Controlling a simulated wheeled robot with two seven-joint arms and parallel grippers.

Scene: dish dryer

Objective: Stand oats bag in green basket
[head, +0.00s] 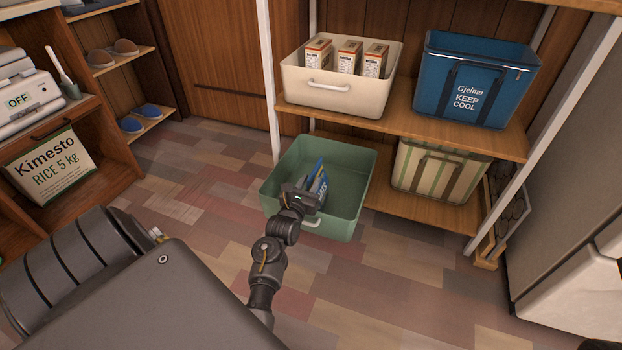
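The green basket (350,165) sits at the lower shelf's left end and juts out in front of it. The oats bag (321,184), blue and white with partly visible lettering, is inside the basket opening, somewhat tilted. Its lower part is hidden, so I cannot tell whether it touches the basket floor. My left gripper (306,197) is over the basket's near side, right against the bag. Its fingers are mostly hidden, so whether they are closed on the bag does not show. My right gripper is out of view.
A cream basket (340,95) with several cartons and a blue cooler bag (474,80) stand on the shelf above. A striped bag (440,172) is right of the green basket. A white shelf post (267,75) rises at the left. The floor (190,180) to the left is clear.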

